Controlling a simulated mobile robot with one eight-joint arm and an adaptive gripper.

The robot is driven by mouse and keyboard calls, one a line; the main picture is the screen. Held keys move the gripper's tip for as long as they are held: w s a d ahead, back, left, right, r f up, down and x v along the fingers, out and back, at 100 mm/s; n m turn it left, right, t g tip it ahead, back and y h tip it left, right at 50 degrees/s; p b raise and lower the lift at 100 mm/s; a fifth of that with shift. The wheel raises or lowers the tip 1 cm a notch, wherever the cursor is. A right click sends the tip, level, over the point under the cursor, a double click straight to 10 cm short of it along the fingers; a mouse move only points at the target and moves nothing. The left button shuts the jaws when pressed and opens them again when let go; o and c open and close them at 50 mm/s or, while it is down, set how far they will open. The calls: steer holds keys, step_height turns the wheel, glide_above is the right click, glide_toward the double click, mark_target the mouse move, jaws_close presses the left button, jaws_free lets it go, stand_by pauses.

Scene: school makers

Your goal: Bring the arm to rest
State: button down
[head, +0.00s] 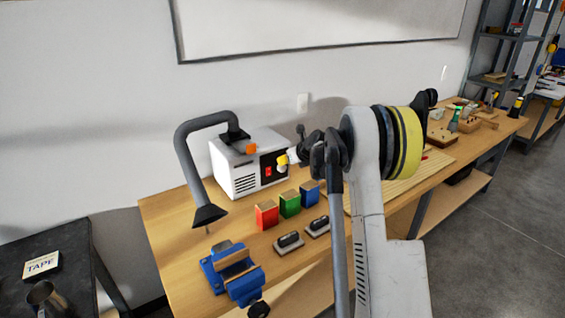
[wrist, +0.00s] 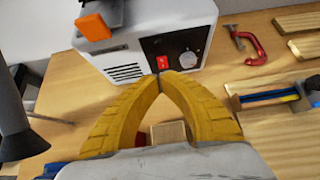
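My gripper (wrist: 162,76) shows in the wrist view with its two yellow fingers meeting at the tips and nothing seen held between them. In the head view my gripper (head: 282,160) is partly hidden by my own arm, in front of a white machine (head: 226,174). The white machine (wrist: 122,66) also shows in the wrist view, just beyond the fingertips, with a red switch and a dial. I cannot tell whether the tips touch it. My arm reaches out over the workbench (head: 165,225).
Red, green and blue boxes (head: 289,205) stand in front of the machine. A blue vise (head: 232,272) is at the bench front, and a grey hose with a nozzle (head: 208,214) stands left. A red clamp (wrist: 250,44) lies right of the fingers. Grey floor (head: 490,240) is open at right.

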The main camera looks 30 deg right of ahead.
stand_by(0.3)
steer(key=s+a+r+n+g, duration=0.1)
steer(key=s+a+r+n, duration=0.6)
steer(key=s+a+n, duration=0.3)
steer(key=s+a+r+n+g, duration=0.1)
steer(key=s+a+r+n, duration=0.5)
steer(key=s+a+n, duration=0.45)
steer(key=s+a+f+n, duration=0.1)
steer(key=s+a+n, duration=0.2)
steer(key=s+n, duration=0.2)
steer(key=s+a+f+n+g, duration=0.1)
steer(key=s+a+n, duration=0.3)
steer(key=s, duration=0.6)
steer(key=s+a+f+n, duration=0.3)
steer(key=s+n, duration=0.3)
steer(key=s, duration=0.1)
steer(key=shift+s+a, duration=0.3)
steer(key=shift+a, duration=0.1)
